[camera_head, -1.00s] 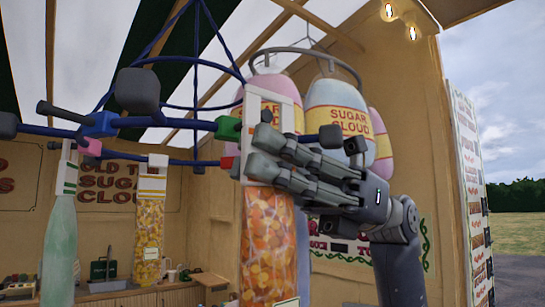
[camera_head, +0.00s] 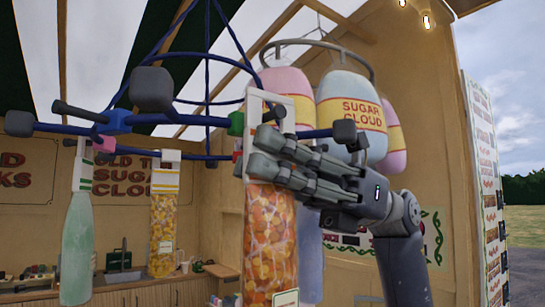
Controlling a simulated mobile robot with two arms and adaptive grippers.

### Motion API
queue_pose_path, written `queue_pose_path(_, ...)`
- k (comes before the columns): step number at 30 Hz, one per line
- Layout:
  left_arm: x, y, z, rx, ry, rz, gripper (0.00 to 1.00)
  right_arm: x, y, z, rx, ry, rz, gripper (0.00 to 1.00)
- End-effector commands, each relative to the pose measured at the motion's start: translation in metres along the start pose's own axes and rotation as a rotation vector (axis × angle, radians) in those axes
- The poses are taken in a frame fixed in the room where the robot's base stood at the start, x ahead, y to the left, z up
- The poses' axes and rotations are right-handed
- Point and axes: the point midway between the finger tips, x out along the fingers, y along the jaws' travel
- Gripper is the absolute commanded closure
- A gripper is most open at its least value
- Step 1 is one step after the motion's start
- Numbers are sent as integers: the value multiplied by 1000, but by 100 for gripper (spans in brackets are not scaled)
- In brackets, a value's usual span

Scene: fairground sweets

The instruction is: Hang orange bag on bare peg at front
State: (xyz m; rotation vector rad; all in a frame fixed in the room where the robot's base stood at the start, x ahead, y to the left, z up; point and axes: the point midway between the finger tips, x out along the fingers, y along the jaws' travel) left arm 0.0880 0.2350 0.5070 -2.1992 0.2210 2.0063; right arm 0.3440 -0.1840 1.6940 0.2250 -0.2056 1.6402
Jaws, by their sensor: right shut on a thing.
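My right gripper (camera_head: 258,152) is shut on the white header card (camera_head: 257,105) of the orange bag. The clear bag (camera_head: 270,235), full of orange sweets, hangs upright below the fingers. The blue hanging rack (camera_head: 185,121) has several rods with dark end caps. One rod with a green sleeve (camera_head: 236,123) runs behind the card, and a dark cap (camera_head: 344,132) shows to its right. I cannot tell whether that rod passes through the card or only behind it. A dark peg (camera_head: 80,111) with a blue block at its base looks bare. My left gripper is out of view.
A pale green bag (camera_head: 77,245) and a yellow sweets bag (camera_head: 163,235) hang from the rack at left. Pink and blue Sugar Cloud bags (camera_head: 352,115) hang close behind my right gripper. A counter (camera_head: 150,290) runs along the back wall.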

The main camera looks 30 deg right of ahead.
Motion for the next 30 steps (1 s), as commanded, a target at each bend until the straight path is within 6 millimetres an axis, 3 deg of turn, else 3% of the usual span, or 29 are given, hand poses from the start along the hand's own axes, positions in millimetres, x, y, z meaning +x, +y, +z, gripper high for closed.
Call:
queue_pose_path(19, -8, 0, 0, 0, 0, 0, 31, 0, -19, 1, 1, -2, 0, 100)
queue_pose_path(30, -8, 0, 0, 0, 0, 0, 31, 0, -20, 0, 0, -1, 0, 100)
